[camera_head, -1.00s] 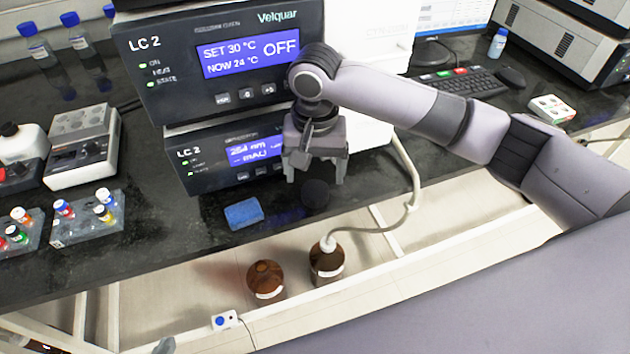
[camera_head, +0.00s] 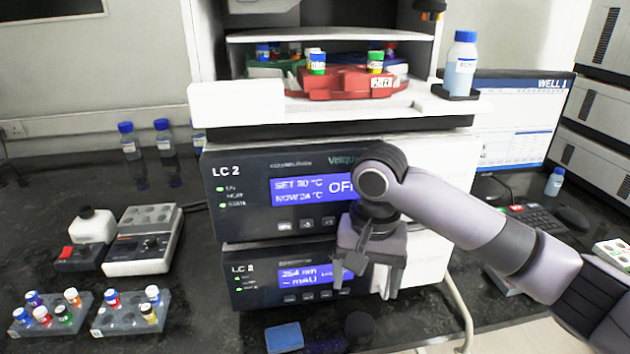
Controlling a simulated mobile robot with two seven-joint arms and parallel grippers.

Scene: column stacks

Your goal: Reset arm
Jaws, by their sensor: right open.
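My right gripper (camera_head: 372,286) hangs in front of the lower LC 2 unit (camera_head: 262,265), fingers pointing down. Its jaws are apart, with nothing seen between them. My right arm comes in from the right and partly hides the displays of both LC 2 units. The upper LC 2 unit (camera_head: 240,212) reads SET 30 °C, NOW 24 °C and OFF. My left gripper is not in the head view.
A blue block (camera_head: 284,337) and a dark round cap (camera_head: 359,324) lie below the gripper. Vial racks (camera_head: 130,318) and a small device (camera_head: 144,240) stand at left. Above, a red vial holder (camera_head: 345,84) sits in an open compartment. A keyboard (camera_head: 530,222) is at right.

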